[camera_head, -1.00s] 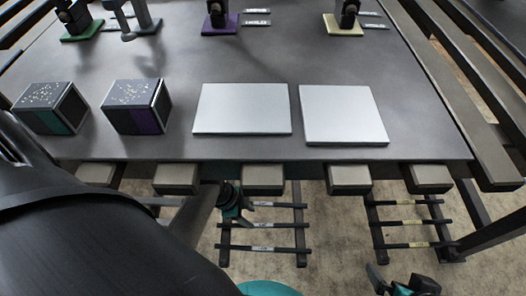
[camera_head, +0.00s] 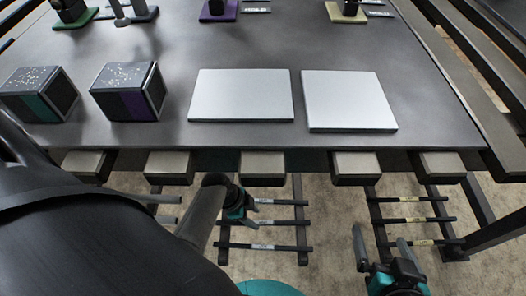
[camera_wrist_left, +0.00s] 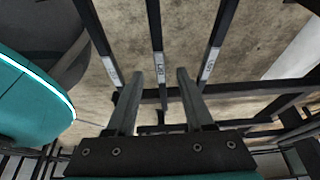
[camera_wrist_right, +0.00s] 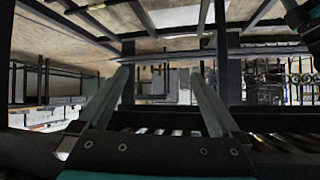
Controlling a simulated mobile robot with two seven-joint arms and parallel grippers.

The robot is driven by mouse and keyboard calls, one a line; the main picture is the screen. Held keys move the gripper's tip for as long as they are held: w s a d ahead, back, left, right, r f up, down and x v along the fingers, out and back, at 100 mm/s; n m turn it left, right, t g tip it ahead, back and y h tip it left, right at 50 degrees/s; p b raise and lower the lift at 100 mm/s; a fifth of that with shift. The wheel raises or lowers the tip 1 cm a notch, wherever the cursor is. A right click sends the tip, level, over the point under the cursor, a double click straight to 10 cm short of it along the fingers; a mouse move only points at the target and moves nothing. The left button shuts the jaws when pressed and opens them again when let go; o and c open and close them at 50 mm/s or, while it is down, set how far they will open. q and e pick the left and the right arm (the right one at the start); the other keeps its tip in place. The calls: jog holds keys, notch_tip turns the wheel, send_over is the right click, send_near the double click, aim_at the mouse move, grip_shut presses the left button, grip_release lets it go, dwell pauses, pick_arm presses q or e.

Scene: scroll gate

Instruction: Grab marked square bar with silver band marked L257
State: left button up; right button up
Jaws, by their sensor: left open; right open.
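Several dark square bars with silver bands rest on the left rack below the table. In the head view, bands show on the upper bar (camera_head: 264,201), the middle bar (camera_head: 263,224) and the lower bar (camera_head: 262,246). My left gripper (camera_head: 252,205) is open beside the upper bars. In the left wrist view, a central bar's silver band (camera_wrist_left: 160,68) lines up between my open left fingers (camera_wrist_left: 160,76), with banded bars either side. Its print is too small to read surely. My right gripper (camera_head: 379,232) is open and empty below the table's front edge.
The right rack holds several bars with yellowish bands (camera_head: 412,220). The table (camera_head: 330,50) carries two white plates (camera_head: 242,95) and two dark boxes (camera_head: 128,92). Pale blocks (camera_head: 262,167) line its front edge. Bare floor (camera_head: 335,215) lies between the racks.

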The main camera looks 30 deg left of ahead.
aim_at(261, 222)
pick_arm(q)
jog(key=shift+b+x, duration=0.55)
jog(key=shift+x, duration=0.3)
jog(key=shift+w+d+f+b, duration=0.15)
jog(key=shift+d+f+b, duration=0.05)
jog(key=shift+f+b, duration=0.25)
jog(key=shift+d+f, duration=0.1)
jog(key=shift+f, duration=0.2)
pick_arm(e)
jog(key=shift+a+r+t+y, duration=0.6)
jog(key=shift+a+t, duration=0.3)
jog(key=shift+t, duration=0.1)
jog(key=shift+a+r+t+y, duration=0.45)
jog(key=shift+a+t+y, duration=0.15)
jog(key=shift+a+t, duration=0.35)
pick_arm(q)
grip_shut()
pick_arm(e)
jog(key=shift+d, duration=0.1)
